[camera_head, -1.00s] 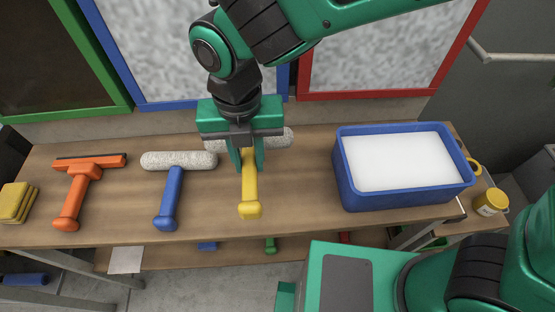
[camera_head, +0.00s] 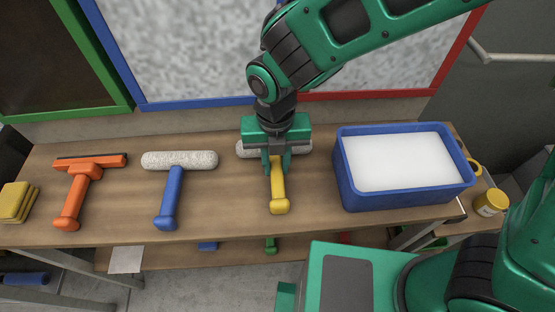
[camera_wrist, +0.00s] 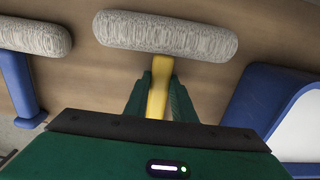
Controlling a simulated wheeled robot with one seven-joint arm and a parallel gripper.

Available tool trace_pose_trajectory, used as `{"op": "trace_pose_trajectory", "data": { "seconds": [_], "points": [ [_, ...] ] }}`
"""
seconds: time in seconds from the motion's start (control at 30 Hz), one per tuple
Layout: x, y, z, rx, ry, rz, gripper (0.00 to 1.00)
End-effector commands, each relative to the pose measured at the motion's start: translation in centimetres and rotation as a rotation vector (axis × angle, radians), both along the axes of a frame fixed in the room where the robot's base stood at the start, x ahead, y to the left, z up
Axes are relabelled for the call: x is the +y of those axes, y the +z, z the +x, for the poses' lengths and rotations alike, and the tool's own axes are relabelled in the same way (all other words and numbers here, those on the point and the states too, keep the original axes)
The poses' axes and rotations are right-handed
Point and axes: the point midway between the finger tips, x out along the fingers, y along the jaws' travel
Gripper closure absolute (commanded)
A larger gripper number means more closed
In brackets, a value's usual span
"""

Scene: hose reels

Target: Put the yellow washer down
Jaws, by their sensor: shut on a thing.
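The yellow washer (camera_head: 279,190) has a yellow handle and a fluffy grey-white head. It lies over the wooden table between the blue-handled washer and the blue tub. My gripper (camera_head: 277,165) is shut on its handle just below the head. The wrist view shows the yellow handle (camera_wrist: 158,85) between my two green fingers, with the white head (camera_wrist: 165,35) crosswise beyond them. Whether the washer touches the tabletop or hangs just above it I cannot tell. My gripper hides part of the head in the head view.
A blue tub (camera_head: 345,185) with white contents stands close on the right. A blue-handled washer (camera_head: 172,190) and an orange squeegee (camera_head: 78,195) lie to the left. Yellow sponges (camera_head: 15,203) are at the far left. Bare wooden table (camera_head: 225,205) shows between the blue-handled and yellow washers.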

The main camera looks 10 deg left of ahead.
Motion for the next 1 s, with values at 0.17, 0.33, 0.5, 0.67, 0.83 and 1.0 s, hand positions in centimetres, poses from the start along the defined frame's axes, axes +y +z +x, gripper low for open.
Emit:
{"op": "trace_pose_trajectory", "data": {
  "seconds": [0.17, 0.33, 0.5, 0.67, 0.83, 1.0],
  "points": [
    [0.0, 0.0, 0.0, 0.0, 0.0, 0.0, 0.98],
    [0.0, -0.2, 0.0, 0.0, -0.001, 0.001, 0.58],
    [0.0, -0.2, 0.1, 0.0, -0.001, 0.0, 0.58],
    [0.0, 0.0, 0.1, -0.001, -0.002, 0.001, 0.58],
    [0.0, 1.8, 0.1, -0.002, -0.002, 0.005, 0.58],
    [0.0, 5.1, 0.2, -0.003, -0.003, 0.007, 0.58]
  ]
}}
